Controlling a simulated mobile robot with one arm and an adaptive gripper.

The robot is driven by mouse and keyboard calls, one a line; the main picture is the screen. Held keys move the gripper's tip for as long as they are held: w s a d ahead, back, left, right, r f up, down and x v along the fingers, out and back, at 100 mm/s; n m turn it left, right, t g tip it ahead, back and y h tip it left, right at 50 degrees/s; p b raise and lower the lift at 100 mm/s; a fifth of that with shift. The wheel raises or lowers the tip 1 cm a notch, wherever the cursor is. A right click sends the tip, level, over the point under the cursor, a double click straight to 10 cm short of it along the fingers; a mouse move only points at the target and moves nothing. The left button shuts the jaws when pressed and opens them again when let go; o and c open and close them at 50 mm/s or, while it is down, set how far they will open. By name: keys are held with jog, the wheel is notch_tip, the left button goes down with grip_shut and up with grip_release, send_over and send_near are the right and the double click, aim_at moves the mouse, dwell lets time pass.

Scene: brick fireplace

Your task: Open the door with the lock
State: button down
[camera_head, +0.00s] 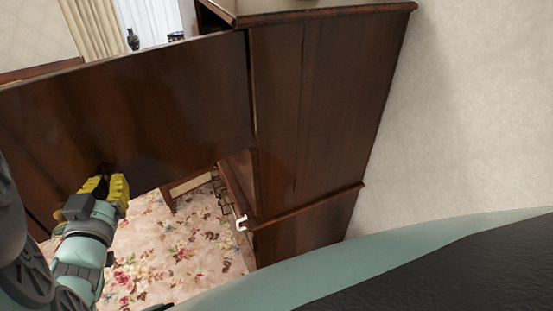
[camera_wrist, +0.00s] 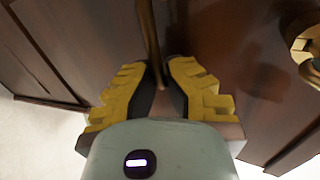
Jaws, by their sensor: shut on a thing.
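The dark brown wooden door (camera_head: 150,105) of a tall cabinet reaches out to the left from the cabinet front in the head view, standing open with carpet visible beneath it. My gripper (camera_head: 108,182) is at the door's lower left face. In the wrist view, the yellow fingers of my gripper (camera_wrist: 163,88) are closed around a thin brown bar (camera_wrist: 149,35), which looks like a handle or edge of the door. A brass, ring-like fitting (camera_wrist: 300,42) shows at the right of the wrist view. I cannot tell whether it is the lock.
The cabinet body (camera_head: 320,100) stands against a pale wall (camera_head: 460,110) on the right. A small white handle (camera_head: 241,223) sticks out low on the cabinet front. Flowered carpet (camera_head: 170,250) lies open below the door. Curtains (camera_head: 95,28) hang at the back left.

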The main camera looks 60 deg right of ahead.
jog(key=shift+s+d+r, duration=0.1)
jog(key=shift+s+d, duration=0.05)
jog(key=shift+d, duration=0.1)
jog(key=c, duration=1)
grip_release()
jog(key=shift+d, duration=0.1)
jog(key=shift+c, duration=0.2)
